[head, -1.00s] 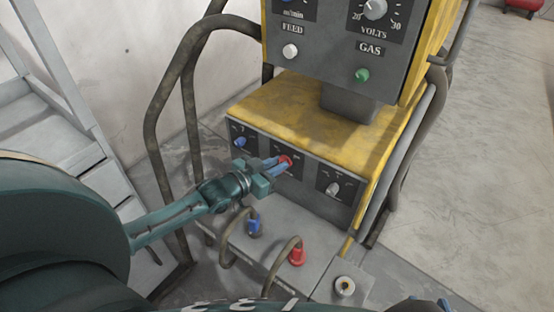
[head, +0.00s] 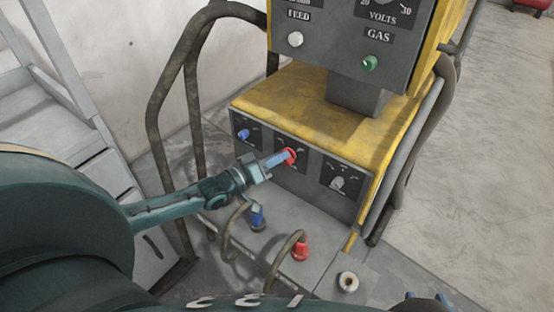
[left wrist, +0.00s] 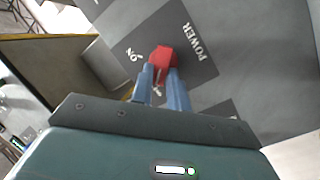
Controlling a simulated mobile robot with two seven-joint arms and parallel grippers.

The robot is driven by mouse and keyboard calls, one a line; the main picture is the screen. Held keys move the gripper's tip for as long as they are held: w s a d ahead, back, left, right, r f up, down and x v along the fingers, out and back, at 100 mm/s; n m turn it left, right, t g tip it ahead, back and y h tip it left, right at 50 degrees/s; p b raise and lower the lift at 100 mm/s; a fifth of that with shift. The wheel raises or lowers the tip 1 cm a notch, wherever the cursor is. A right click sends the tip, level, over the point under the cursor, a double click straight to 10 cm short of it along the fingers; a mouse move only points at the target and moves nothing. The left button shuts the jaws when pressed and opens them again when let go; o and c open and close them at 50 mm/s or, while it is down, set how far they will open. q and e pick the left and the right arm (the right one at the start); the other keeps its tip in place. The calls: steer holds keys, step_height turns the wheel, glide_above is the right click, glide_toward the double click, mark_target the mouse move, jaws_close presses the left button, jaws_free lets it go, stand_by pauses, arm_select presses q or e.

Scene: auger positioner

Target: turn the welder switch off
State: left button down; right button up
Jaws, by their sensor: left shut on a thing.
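The welder switch is a red knob (head: 289,156) on the middle dark plate of the welder's lower front panel. In the left wrist view the red knob (left wrist: 163,57) sits on a plate marked POWER, with the word ON to its left. My left gripper (head: 280,158) reaches it from the left. Its blue fingers (left wrist: 163,80) lie on either side of the knob and are shut on it. The fingers hide part of the knob and any lower marking. Only blue tips of my right gripper (head: 428,302) show at the bottom edge.
A blue knob (head: 243,134) and a grey knob (head: 337,183) flank the switch. Below are cable loops with a blue plug (head: 257,218) and a red plug (head: 300,250). Thick bent bars (head: 153,120) stand at the left.

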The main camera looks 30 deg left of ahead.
arm_select(q)
steer(key=shift+n, duration=0.3)
arm_select(e)
steer(key=shift+f, duration=0.25)
arm_select(q)
steer(key=c, duration=1.4)
jaws_free()
steer(key=shift+o, duration=0.2)
